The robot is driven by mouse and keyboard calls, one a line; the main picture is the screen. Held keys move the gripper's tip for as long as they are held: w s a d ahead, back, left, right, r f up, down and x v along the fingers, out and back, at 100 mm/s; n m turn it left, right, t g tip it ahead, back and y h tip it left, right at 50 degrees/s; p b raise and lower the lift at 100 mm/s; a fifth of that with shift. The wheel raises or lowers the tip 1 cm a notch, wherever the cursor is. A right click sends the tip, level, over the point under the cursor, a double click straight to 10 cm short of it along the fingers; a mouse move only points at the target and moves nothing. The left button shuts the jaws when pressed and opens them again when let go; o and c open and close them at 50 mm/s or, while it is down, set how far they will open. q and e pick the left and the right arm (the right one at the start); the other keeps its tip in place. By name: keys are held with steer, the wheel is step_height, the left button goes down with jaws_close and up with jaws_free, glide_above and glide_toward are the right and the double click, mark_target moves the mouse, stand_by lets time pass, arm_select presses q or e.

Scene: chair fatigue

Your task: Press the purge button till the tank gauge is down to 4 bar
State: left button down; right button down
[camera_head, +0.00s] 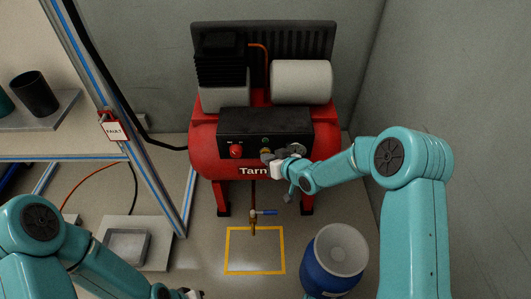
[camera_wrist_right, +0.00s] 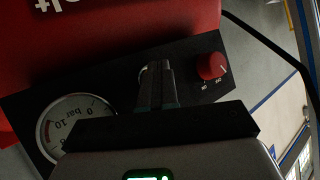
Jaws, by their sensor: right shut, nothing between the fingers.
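The red compressor tank (camera_head: 205,150) carries a black panel (camera_head: 228,125). My right gripper (camera_head: 267,156) is shut and empty at the middle of this panel. In the right wrist view its fingertips (camera_wrist_right: 155,72) are in front of a pale ring (camera_wrist_right: 142,76), which looks like the purge button's rim. The button is mostly hidden, and I cannot tell whether they touch it. The round white gauge (camera_wrist_right: 66,122) is beside the fingers, partly covered and upside down; I cannot read its needle. My left gripper (camera_head: 188,293) is cut off at the bottom edge of the head view.
A red on/off knob (camera_head: 236,151) is left of my right gripper. A valve with a blue lever (camera_head: 265,212) hangs below the tank, above a yellow floor square (camera_head: 228,250). A blue drum (camera_head: 322,273) stands at the right. A tagged frame post (camera_head: 150,177) is at the left.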

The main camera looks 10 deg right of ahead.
steer(key=shift+s, duration=0.15)
steer(key=shift+s+a, duration=0.1)
steer(key=shift+s, duration=0.55)
steer(key=shift+b, duration=0.3)
steer(key=s, duration=0.2)
steer(key=s+a+b, duration=0.1)
steer(key=s, duration=0.2)
stand_by(0.4)
